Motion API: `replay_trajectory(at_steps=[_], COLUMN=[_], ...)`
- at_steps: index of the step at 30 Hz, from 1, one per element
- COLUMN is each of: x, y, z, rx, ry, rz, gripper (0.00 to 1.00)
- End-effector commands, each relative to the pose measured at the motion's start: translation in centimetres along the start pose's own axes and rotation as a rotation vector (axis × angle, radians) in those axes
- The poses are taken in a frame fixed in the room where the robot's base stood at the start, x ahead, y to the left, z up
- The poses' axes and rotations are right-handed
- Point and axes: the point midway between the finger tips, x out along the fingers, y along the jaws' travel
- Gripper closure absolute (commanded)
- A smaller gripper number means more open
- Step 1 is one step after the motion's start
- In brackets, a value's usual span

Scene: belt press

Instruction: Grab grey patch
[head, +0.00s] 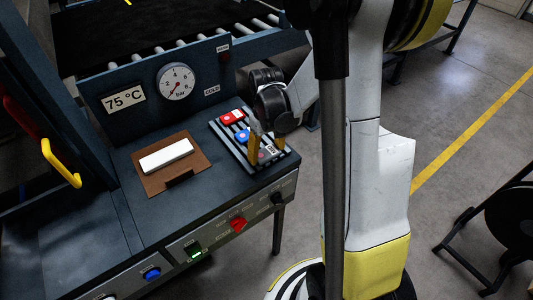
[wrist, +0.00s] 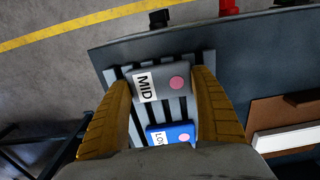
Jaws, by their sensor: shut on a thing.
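The grey patch (wrist: 175,72), with a white "MID" label and a pink dot, lies across the fingertips of my gripper (wrist: 163,82) in the wrist view. The yellow fingers are shut on its two ends. In the head view the grey patch (head: 269,153) is partly hidden by the fingers, at the front of the slatted rack (head: 236,155). I cannot tell whether it touches the slats or is slightly above them.
A blue patch (head: 243,136) labelled "LOW" and a red patch (head: 232,117) lie further back on the rack. Left of it a white block (head: 166,155) rests on a brown board (head: 148,182). A gauge panel (head: 130,75) stands behind. Knobs line the front edge.

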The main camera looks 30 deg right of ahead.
Motion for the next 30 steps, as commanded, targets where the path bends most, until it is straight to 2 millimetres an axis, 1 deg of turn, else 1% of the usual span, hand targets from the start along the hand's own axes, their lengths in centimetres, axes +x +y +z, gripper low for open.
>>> replay_trajectory(at_steps=[5, 8, 11, 15, 17, 24, 27, 30], x=[-0.2, -0.8, -2.0, -4.7, -5.3, -8.6, -9.7, -10.4], y=[0.0, 0.0, 0.0, 0.1, 0.9, 3.5, 4.5, 5.1], z=[0.0, 0.0, 0.0, 0.2, 1.6, 6.5, 8.1, 9.2], rx=[0.000, 0.000, 0.000, 0.001, 0.005, 0.005, 0.004, 0.003], ry=[0.000, 0.000, 0.000, 0.000, 0.000, 0.000, 0.000, 0.000], rz=[0.000, 0.000, 0.000, 0.000, 0.000, 0.000, 0.000, 0.000], gripper=[0.57, 0.57, 0.57, 0.57, 0.57, 0.57, 0.57, 0.57])
